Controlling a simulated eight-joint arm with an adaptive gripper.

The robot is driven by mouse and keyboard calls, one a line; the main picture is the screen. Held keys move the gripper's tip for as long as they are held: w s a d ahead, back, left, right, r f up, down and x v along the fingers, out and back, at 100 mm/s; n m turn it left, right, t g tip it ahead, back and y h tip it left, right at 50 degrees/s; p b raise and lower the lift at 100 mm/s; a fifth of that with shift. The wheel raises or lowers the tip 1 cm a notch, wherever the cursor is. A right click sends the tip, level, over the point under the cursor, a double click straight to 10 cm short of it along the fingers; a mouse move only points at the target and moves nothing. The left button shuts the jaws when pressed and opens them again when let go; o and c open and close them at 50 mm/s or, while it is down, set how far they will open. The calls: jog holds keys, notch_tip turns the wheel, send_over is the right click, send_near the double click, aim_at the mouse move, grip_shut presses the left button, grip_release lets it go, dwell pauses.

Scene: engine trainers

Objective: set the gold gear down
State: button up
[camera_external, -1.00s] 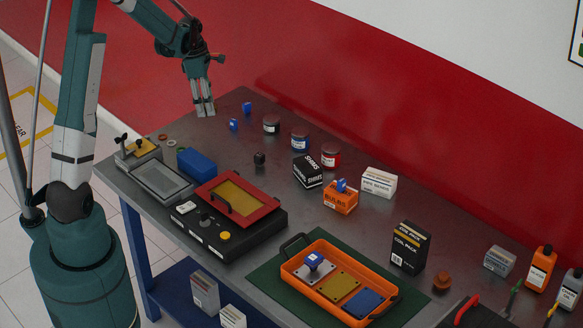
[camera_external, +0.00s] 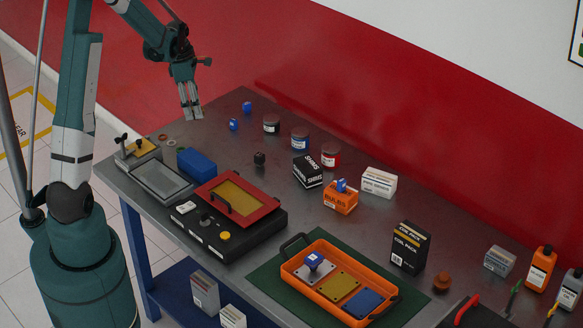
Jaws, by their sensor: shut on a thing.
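My gripper (camera_external: 191,113) is at the far left corner of the metal table, fingers pointing down and close together. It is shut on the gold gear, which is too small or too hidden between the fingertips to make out. The gripper appears above the tabletop, but its exact height cannot be told. Small rings, one brownish (camera_external: 163,137) and one greenish (camera_external: 171,143), lie to its lower left near a small fixture with a gold top (camera_external: 143,148).
A blue block (camera_external: 197,162), a grey framed tray (camera_external: 162,181) and a red-framed panel (camera_external: 236,198) stand in front. Small blue pieces (camera_external: 247,107) and jars (camera_external: 271,125) are to the right. An orange tray (camera_external: 339,309) holds plates. Some bare metal lies below the gripper.

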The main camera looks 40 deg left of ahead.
send_over(198, 136)
jog(key=shift+s+a+f, duration=0.1)
jog(key=shift+f, duration=1.1)
jog(key=shift+a+f, duration=0.1)
jog(key=shift+f, duration=1.1)
jog(key=shift+f, duration=0.1)
jog(key=shift+f+b, duration=0.45)
jog(key=shift+f, duration=1.35)
jog(key=shift+f, duration=0.15)
jog(key=o, duration=1.1)
jog(key=shift+r, duration=0.25)
jog(key=shift+s+a+r+p, duration=0.2)
jog(key=shift+r, duration=1.75)
jog(key=shift+s+a+r+p, duration=0.25)
jog(key=shift+r, duration=1.7)
jog(key=shift+s+a+r+p, duration=0.2)
jog(key=shift+r, duration=1.75)
jog(key=shift+d+r, duration=0.1)
